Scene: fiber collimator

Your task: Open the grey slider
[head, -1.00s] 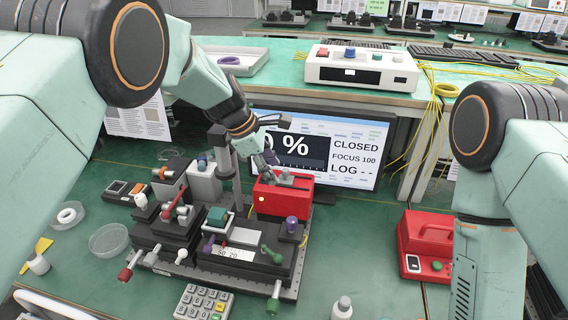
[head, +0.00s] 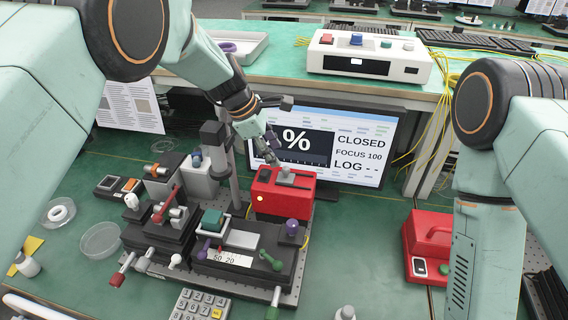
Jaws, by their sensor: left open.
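The grey slider (head: 286,177) sits on top of a red box (head: 275,204) at the back of the bench assembly, in front of the monitor. My left gripper (head: 270,148) comes down from the upper left and is open. Its fingertips are just above and a little left of the slider in the picture. I cannot tell whether they touch it. The monitor (head: 360,147) reads "CLOSED", and my gripper covers part of its left side. Only my right arm's links show at the right; its gripper is out of view.
In front are stages with knobs (head: 240,240) and a keypad (head: 201,304). A red case (head: 428,245) stands at the right, with clear green bench between it and the assembly.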

